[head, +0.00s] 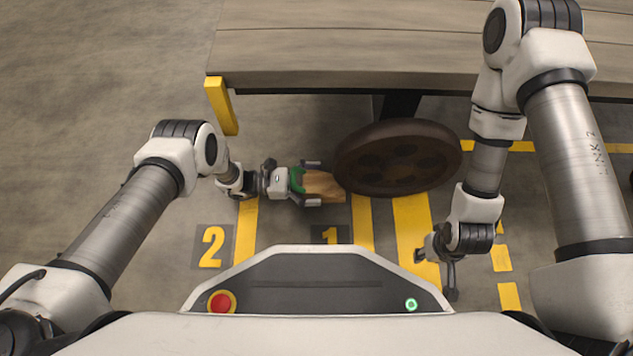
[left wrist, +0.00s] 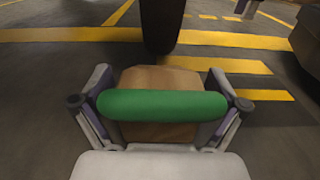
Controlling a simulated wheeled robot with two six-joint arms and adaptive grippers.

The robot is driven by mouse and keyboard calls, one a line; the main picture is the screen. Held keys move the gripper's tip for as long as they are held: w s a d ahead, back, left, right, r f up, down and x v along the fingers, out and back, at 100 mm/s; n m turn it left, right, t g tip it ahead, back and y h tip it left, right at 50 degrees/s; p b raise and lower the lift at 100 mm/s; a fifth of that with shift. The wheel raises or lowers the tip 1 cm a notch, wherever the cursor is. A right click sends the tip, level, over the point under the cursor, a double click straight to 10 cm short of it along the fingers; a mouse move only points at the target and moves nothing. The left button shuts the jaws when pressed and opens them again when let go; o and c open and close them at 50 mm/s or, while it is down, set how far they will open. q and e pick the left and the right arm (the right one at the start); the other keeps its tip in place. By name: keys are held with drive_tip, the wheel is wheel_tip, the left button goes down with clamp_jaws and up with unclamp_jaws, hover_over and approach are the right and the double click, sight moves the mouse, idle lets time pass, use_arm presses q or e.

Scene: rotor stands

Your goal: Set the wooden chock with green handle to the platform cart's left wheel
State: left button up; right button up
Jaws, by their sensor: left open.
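The wooden chock (head: 323,186) lies on the floor just left of the cart's dark wheel (head: 398,158), its tapered end close to the tyre. Its green handle (head: 296,180) faces my left gripper (head: 311,183). The left gripper is open, with one finger on each side of the chock and handle. In the left wrist view the green handle (left wrist: 162,105) lies across between the open fingers. The chock's wooden body (left wrist: 158,80) points at the wheel (left wrist: 160,25). Whether chock and wheel touch is unclear. My right gripper (head: 450,275) hangs low at the right; its finger state is unclear.
The platform cart's wooden deck (head: 340,45) overhangs the wheel, with a yellow corner post (head: 221,105) at its left end. Yellow floor stripes (head: 412,225) and the numbers 2 (head: 212,247) and 1 (head: 330,235) mark the floor. Open floor lies at the left.

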use_arm(q)
drive_tip(key=a+p, duration=0.2)
drive_tip(key=a, duration=1)
drive_tip(key=shift+p, duration=0.4)
drive_tip(key=shift+r, duration=0.1)
